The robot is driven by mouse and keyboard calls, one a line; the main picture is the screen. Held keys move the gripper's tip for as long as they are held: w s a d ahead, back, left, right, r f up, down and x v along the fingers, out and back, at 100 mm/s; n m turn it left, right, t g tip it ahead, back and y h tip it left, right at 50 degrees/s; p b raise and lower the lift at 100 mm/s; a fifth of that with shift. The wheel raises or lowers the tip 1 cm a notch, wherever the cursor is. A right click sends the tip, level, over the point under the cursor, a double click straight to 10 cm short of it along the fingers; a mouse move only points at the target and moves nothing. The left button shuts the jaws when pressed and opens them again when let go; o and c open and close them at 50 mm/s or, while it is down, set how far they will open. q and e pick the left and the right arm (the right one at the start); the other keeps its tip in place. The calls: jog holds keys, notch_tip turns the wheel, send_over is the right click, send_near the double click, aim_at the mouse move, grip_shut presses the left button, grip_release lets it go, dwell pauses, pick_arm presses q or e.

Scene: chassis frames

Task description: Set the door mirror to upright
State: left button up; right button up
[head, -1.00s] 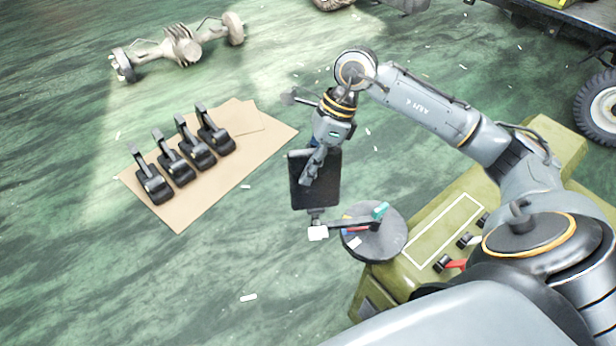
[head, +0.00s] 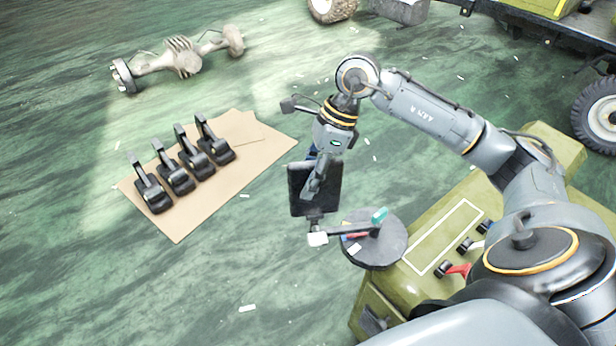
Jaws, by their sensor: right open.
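The door mirror is a dark rectangular panel (head: 300,190) on a short arm with a white joint (head: 317,239). That arm runs to a round dark stand (head: 385,255) at the centre right. The panel looks roughly upright; its exact tilt is hard to tell from above. My right gripper (head: 317,180) points down at the panel, its fingers overlapping the panel in the picture. It is open; I cannot tell whether a finger touches the panel. My left gripper is out of view.
Several black pedals (head: 152,192) lie on cardboard (head: 180,225) at left. An axle (head: 183,58) lies at back left. Green floor is open at lower left.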

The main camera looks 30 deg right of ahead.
jog(key=v, duration=1.1)
jog(key=shift+s+r, duration=0.15)
jog(key=shift+r, duration=0.25)
